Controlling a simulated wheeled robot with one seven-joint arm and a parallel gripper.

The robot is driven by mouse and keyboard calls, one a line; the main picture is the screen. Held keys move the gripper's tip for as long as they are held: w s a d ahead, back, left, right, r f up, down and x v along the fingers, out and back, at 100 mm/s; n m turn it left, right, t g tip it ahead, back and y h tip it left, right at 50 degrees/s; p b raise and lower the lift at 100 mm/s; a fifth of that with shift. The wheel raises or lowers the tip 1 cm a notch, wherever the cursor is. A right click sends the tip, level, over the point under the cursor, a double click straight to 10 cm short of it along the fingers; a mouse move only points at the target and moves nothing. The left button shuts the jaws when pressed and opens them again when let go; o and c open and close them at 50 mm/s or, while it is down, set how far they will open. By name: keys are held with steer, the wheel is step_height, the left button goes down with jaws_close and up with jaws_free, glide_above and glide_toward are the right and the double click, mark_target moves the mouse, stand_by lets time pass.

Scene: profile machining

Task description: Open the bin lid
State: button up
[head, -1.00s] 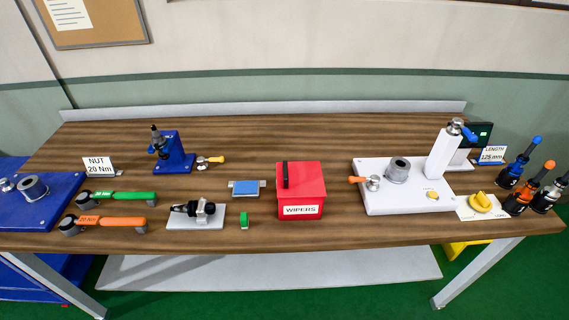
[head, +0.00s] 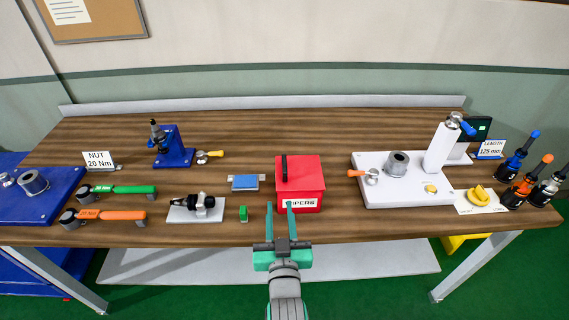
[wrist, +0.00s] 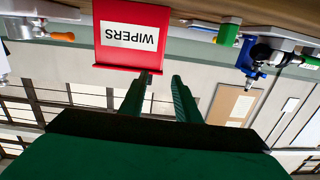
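The red bin (head: 312,203) labelled WIPERS stands at the middle of the wooden table. Its red lid (head: 305,170) is down, with a black handle (head: 284,168) along the lid's left side. My gripper (head: 279,207) is in front of the bin, over the table's front edge, with its two fingers apart and nothing between them. The fingers overlap the label in the head view. In the wrist view the bin front (wrist: 131,33) appears upside down beyond my open fingers (wrist: 156,85). The handle is not visible there.
A blue block (head: 245,182) and a small green block (head: 243,214) lie left of the bin. A microscope-like tool on a white plate (head: 196,209) is further left. A white fixture base (head: 405,192) stands to the right. Bare table lies between bin and fixture.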

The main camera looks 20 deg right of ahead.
glide_toward(285, 163)
steer(key=x, duration=1)
steer(key=shift+w+f, duration=0.1)
steer(key=shift+f, duration=0.1)
steer(key=shift+c, duration=0.6)
jaws_close()
